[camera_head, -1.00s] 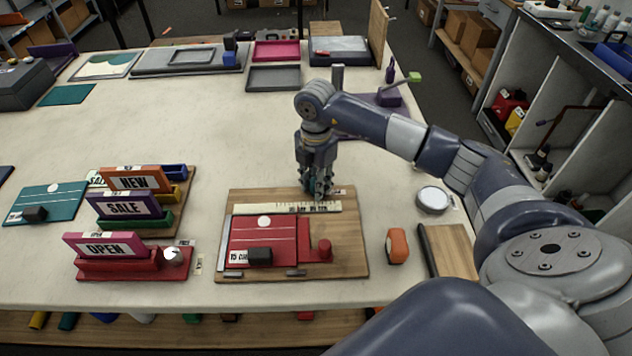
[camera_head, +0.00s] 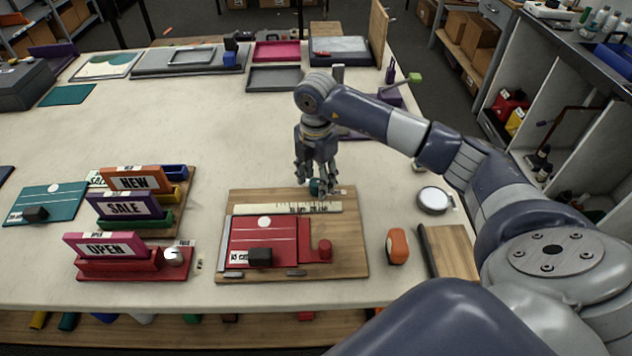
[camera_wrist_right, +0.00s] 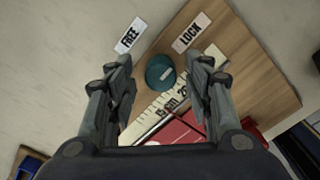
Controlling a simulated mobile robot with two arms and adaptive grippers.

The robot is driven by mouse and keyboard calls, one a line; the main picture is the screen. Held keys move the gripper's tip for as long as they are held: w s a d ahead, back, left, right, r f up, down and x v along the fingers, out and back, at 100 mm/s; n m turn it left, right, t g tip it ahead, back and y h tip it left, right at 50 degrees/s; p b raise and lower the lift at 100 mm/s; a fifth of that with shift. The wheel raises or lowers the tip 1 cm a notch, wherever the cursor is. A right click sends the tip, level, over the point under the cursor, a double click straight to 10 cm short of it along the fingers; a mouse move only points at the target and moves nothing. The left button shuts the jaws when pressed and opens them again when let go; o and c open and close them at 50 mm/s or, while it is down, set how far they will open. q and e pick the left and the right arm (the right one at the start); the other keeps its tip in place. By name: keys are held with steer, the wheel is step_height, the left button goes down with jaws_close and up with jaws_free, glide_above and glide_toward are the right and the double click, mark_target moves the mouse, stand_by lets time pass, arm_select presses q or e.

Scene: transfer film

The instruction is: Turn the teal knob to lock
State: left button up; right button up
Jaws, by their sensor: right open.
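The teal knob (camera_head: 315,187) stands at the back edge of the wooden board (camera_head: 350,240). In the right wrist view the knob (camera_wrist_right: 160,72) is round, with a pale mark on top slanting up to the right, on the side of the LOCK label (camera_wrist_right: 190,31). The FREE label (camera_wrist_right: 131,35) lies to its upper left. My right gripper (camera_head: 317,186) points down over the knob. In the wrist view its open fingers (camera_wrist_right: 163,78) are on either side of the knob, with gaps visible. My left gripper is not in view.
Sign stands, including OPEN (camera_head: 105,248), are at left. An orange object (camera_head: 397,246) and a round white-topped item (camera_head: 434,199) are at right. The table behind is largely clear.

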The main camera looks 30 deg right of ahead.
mark_target(316, 182)
step_height(316, 182, up, 11)
steer(key=shift+f, duration=0.2)
stand_by(0.5)
